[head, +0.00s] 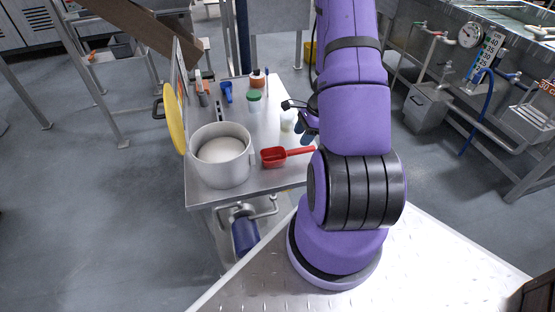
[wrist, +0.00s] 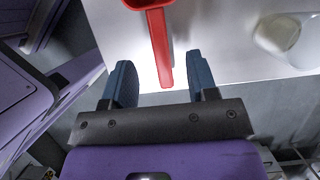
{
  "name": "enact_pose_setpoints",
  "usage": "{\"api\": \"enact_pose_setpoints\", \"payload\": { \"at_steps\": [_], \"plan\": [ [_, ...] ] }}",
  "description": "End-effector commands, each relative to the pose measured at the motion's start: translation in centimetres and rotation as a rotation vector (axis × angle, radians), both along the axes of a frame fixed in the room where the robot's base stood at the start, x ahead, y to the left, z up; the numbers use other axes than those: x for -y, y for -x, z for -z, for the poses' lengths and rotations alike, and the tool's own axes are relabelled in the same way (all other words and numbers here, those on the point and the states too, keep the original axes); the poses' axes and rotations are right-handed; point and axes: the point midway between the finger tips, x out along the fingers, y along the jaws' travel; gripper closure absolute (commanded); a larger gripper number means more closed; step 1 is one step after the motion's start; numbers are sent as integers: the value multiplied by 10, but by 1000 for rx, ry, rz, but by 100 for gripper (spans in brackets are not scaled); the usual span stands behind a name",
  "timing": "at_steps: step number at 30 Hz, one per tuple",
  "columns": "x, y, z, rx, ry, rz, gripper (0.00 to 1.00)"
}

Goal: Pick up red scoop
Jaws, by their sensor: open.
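The red scoop (head: 275,157) lies on the metal table, right of the large pot, with its handle pointing right toward my arm. In the wrist view the scoop's handle (wrist: 160,48) points down toward my gripper, and its bowl is cut off at the top edge. My gripper (wrist: 160,80) is open. The handle's end shows between the two blue fingers, with space on both sides. I cannot tell how far the fingers are above it. In the head view my gripper (head: 304,128) is partly hidden behind my purple arm.
A metal pot (head: 236,178) with white contents stands left of the scoop. A whitish container (head: 287,121) stands behind the scoop. A green-lidded jar (head: 254,101), a blue item (head: 226,92) and bottles stand farther back. A yellow disc (head: 174,118) is at the table's left edge.

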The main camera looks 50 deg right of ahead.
Motion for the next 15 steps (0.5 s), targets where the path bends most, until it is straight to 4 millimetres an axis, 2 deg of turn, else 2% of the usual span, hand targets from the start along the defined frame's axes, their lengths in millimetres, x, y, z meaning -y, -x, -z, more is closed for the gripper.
{"api": "enact_pose_setpoints", "payload": {
  "at_steps": [3, 11, 15],
  "plan": [
    [-5, -3, 14, 0, -1, 0, 47],
    [-12, -6, 29, 0, -1, -1, 47],
    [-21, -10, 47, 0, -2, -2, 47]
  ]
}}
